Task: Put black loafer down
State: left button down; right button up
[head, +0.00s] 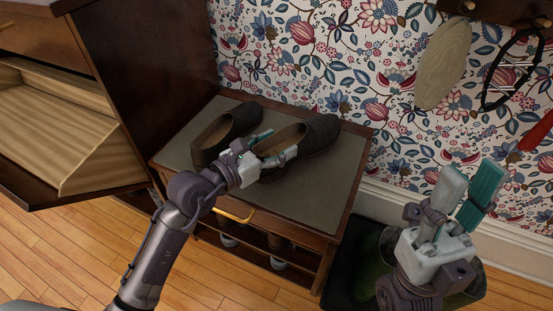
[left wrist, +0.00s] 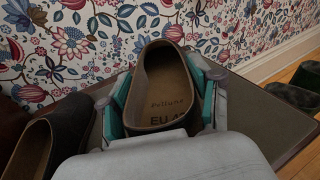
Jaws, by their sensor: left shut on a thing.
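Two black loafers are on the grey padded top of a wooden bench (head: 308,208). My left gripper (head: 281,143) is shut on the right-hand loafer (head: 321,130), at its open heel end. In the left wrist view the fingers are on both sides of this loafer (left wrist: 165,88), and its tan insole shows. It appears upright at the bench top; its sole contact is hidden. The other loafer (head: 222,133) stands just left of it and also shows in the left wrist view (left wrist: 45,145). My right gripper (head: 470,178) is open and empty, right of the bench.
An open wooden cabinet compartment (head: 70,120) is at the left. Hanging items, including a pale oval board (head: 443,65), are on the floral wall. The front right of the bench top is clear.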

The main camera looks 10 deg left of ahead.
pick_arm(q)
notch_tip(320, 180, down, 3)
jog(key=shift+f+b, duration=0.1)
jog(key=shift+b, duration=0.8)
jog(key=shift+f, duration=0.25)
jog(key=shift+r, duration=0.15)
jog(key=shift+c, duration=1.2)
grip_release()
